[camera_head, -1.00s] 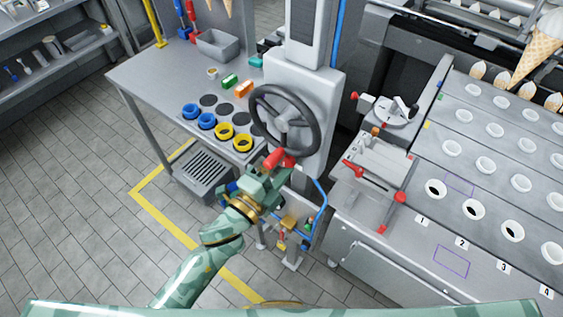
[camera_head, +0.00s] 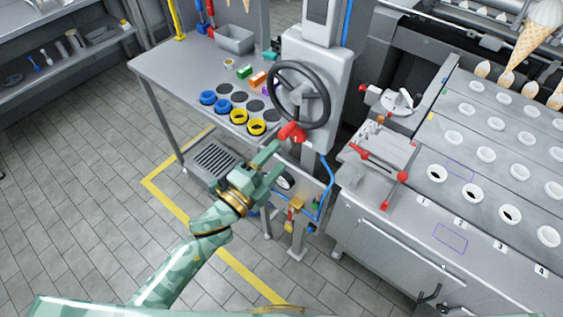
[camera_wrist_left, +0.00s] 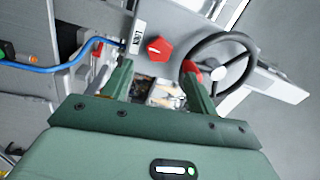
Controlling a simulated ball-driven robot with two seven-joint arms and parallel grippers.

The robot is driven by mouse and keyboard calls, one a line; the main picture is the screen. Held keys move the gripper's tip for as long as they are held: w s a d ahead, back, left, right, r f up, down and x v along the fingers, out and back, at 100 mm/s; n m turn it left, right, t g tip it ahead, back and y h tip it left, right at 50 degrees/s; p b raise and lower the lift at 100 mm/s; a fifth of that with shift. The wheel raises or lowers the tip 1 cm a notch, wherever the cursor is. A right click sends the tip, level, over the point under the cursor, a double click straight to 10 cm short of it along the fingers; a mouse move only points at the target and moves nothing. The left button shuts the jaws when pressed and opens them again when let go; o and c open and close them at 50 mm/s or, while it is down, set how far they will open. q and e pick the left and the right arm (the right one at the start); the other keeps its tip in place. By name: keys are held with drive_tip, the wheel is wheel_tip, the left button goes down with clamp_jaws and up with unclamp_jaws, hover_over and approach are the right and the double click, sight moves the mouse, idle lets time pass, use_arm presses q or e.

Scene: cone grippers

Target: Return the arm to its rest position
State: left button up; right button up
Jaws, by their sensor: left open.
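My left arm, in green camouflage, comes in from the lower left of the head view. Its gripper (camera_head: 276,163) is open, with nothing seen between its fingers. It is just below the black handwheel (camera_head: 300,95) and its red handle (camera_head: 292,133); whether a finger touches the handle cannot be told. In the left wrist view the two green fingers (camera_wrist_left: 157,78) stand apart. The handwheel (camera_wrist_left: 225,70) is beyond the right finger, which partly covers a red part at its rim. A red knob (camera_wrist_left: 159,49) shows beyond the gap. My right gripper is not in view.
A grey table (camera_head: 165,72) with blue and yellow rings stands behind left. A slatted grey box (camera_head: 213,163) is beneath it. A blue hose (camera_head: 328,190) hangs right of the gripper. A steel counter (camera_head: 375,215) with numbered holes fills the right. The tiled floor (camera_head: 90,205) at left is clear.

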use_arm(q)
drive_tip(key=s+a+f+n+g+y+b, duration=0.1)
drive_tip(key=s+a+f+n+g+y, duration=0.2)
drive_tip(key=f, duration=0.7)
drive_tip(key=s+a+f+n+y, duration=0.25)
drive_tip(key=a+f+n, duration=0.35)
drive_tip(key=f, duration=0.4)
drive_tip(key=s+a+f+n+g+y+b, duration=0.1)
drive_tip(key=a+f+n+g+y, duration=0.2)
drive_tip(key=f, duration=0.8)
drive_tip(key=s+a+f+n+g+y+b, duration=0.1)
drive_tip(key=s+a+f+n+g, duration=0.2)
drive_tip(key=s+f, duration=0.45)
drive_tip(key=s+a+f+n+g+y+b, duration=0.1)
drive_tip(key=s+a+f+n, duration=0.2)
drive_tip(key=s+a+f, duration=0.35)
drive_tip(key=s+f+n+g+b, duration=0.1)
drive_tip(key=s+f+g, duration=0.1)
drive_tip(key=s, duration=0.8)
drive_tip(key=s+f+n+g+b, duration=0.1)
drive_tip(key=s+f, duration=0.3)
drive_tip(key=s, duration=0.7)
drive_tip(key=shift+s+a+f+g+y+b, duration=0.15)
drive_tip(key=shift+s+f+g+y+b, duration=0.2)
drive_tip(key=shift+g, duration=0.35)
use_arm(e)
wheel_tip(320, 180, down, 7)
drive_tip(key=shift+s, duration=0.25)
